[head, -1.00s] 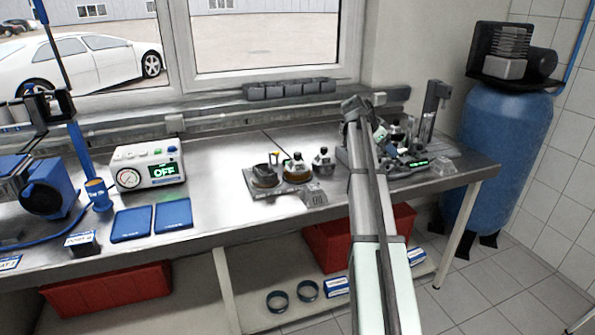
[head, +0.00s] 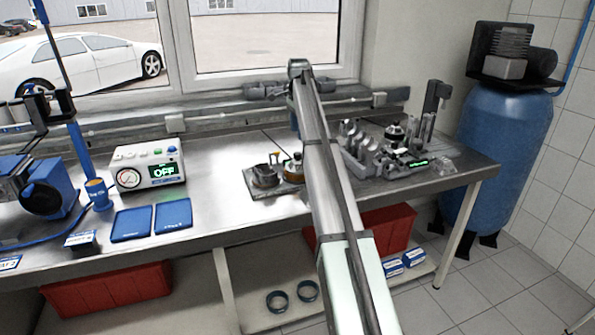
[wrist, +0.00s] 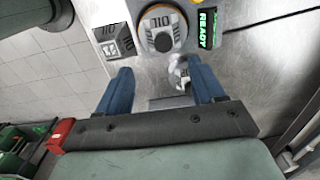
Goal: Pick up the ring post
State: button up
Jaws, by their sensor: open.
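My gripper (wrist: 165,85) is open in the wrist view, with two blue fingers spread apart and nothing held between them. A small grey metal piece with a round top (wrist: 180,73) shows between and beyond the fingers, nearer the right one; I cannot tell if it is the ring post. A round part with an orange rim and dark centre (wrist: 162,30) stands above it in the picture. In the head view a grey tray (head: 262,192) carries dark and amber-based parts; my arm hides its right side and most of my gripper.
A fixture with several upright metal parts (head: 395,150) stands right of my arm. A gauge box reading OFF (head: 150,170) and two blue pads (head: 150,220) lie left. Bench between box and tray is clear. A green READY display (wrist: 206,28) shows in the wrist view.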

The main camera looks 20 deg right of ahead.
aim_at(298, 153)
notch_tip(298, 153, down, 5)
jog(key=shift+f, duration=0.15)
jog(key=shift+w+f, duration=0.15)
jog(key=shift+f, duration=1.25)
jog(key=shift+w+f, duration=0.15)
jog(key=shift+f, duration=1.25)
grip_shut()
